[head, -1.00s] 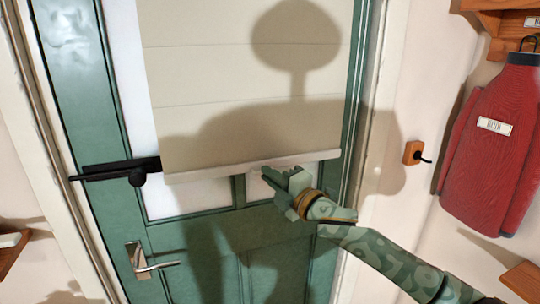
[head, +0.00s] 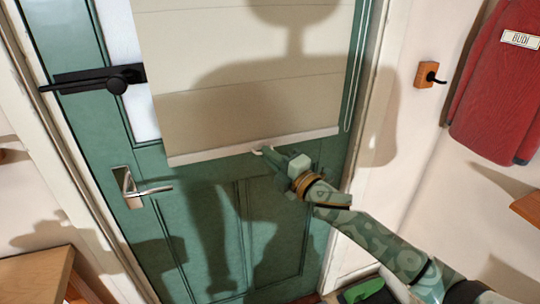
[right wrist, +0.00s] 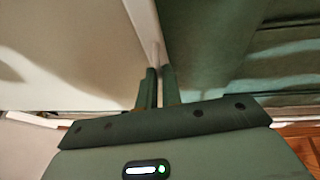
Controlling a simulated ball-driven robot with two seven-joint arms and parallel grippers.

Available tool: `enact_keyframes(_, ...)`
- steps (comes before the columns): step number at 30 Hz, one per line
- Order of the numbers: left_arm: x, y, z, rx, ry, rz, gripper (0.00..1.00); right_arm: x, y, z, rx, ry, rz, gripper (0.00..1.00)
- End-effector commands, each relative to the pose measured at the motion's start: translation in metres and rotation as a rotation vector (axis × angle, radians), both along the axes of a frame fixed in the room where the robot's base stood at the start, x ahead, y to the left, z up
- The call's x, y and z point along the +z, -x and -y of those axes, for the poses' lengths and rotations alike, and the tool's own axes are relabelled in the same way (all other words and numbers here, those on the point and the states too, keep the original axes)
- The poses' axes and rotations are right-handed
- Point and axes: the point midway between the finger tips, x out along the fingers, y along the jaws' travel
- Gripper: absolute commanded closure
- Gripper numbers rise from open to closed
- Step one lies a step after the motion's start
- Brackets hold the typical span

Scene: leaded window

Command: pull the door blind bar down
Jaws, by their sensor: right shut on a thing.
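The door blind (head: 240,85) is a cream sheet hanging over the green door (head: 210,225). Its pale bottom bar (head: 210,153) runs across the door a little above the lower panels, slightly tilted, its right end higher in the head view. My right gripper (head: 265,153) is at the middle of the bar, shut on it. In the right wrist view the two fingers (right wrist: 157,90) close around the bar (right wrist: 146,35), which runs up and away between them. My left gripper is not in view.
A black latch (head: 100,79) and a metal lever handle (head: 140,187) are on the door's left side. A cord loop (head: 357,70) hangs at the right. A wooden hook (head: 427,75) and red coat (head: 500,90) are on the right wall. A wooden table (head: 38,275) stands at lower left.

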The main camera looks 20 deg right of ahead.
Motion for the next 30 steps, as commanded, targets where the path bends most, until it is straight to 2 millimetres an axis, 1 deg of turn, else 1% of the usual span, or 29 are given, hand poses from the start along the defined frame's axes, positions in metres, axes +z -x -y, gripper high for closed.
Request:
enact_keyframes(1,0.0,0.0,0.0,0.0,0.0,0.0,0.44,-0.008,0.001,-0.001,0.001,0.004,-0.014,1.0)
enact_keyframes(7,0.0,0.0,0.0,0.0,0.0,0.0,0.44,-0.01,0.002,-0.001,0.0,0.006,-0.017,1.0)
enact_keyframes(8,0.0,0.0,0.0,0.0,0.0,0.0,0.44,-0.01,0.002,-0.001,0.001,0.005,-0.019,0.85)
enact_keyframes(9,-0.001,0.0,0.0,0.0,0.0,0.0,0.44,-0.01,0.002,-0.001,0.001,0.005,-0.019,0.74)
enact_keyframes(10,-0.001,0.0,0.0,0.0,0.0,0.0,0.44,-0.01,0.002,-0.001,0.001,0.005,-0.018,0.71)
enact_keyframes(17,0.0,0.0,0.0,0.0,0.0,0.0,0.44,-0.007,0.001,0.0,0.0,0.004,-0.013,0.71)
enact_keyframes(20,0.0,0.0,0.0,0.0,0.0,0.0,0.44,-0.007,0.004,0.001,0.0,0.004,-0.013,0.71)
enact_keyframes(23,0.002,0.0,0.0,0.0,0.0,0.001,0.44,-0.008,0.016,0.006,0.0,0.004,-0.013,0.71)
enact_keyframes(25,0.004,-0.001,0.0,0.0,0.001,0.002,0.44,-0.009,0.029,0.013,-0.001,0.006,-0.013,0.71)
enact_keyframes(29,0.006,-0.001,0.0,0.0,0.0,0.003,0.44,-0.015,0.061,0.027,0.0,0.005,-0.015,0.71)
enact_keyframes(30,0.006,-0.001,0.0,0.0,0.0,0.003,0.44,-0.017,0.072,0.032,0.0,0.004,-0.016,0.71)
